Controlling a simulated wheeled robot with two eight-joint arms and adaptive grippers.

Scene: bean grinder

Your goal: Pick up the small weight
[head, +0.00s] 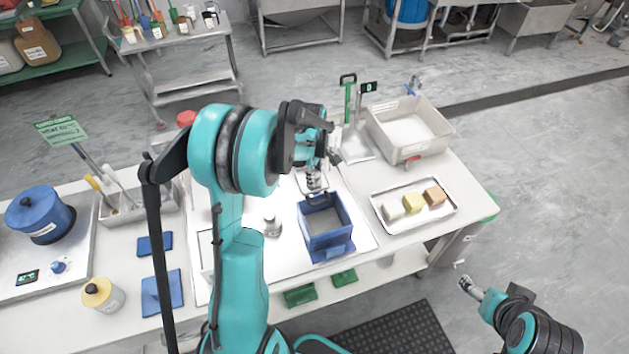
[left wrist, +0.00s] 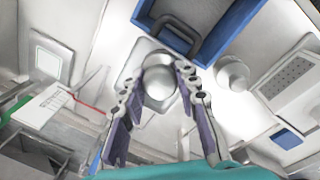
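In the left wrist view a round shiny metal piece (left wrist: 160,80), which looks like a small weight, sits between the two fingertips of my left gripper (left wrist: 166,66). A light square plate (left wrist: 130,72) lies beneath it. The fingers stand on either side, very near it; I cannot tell whether they press on it. In the head view my left gripper (head: 316,183) points down just behind the blue box (head: 327,238), and the piece there is hidden. A second metal weight (left wrist: 232,73) stands apart, left of the box in the head view (head: 272,223).
My right gripper (head: 470,287) is off the table at the right, too small to read. A metal tray (head: 419,221) with several blocks and a grey bin (head: 409,127) stand right of the box. A blue pot (head: 40,215) stands far left.

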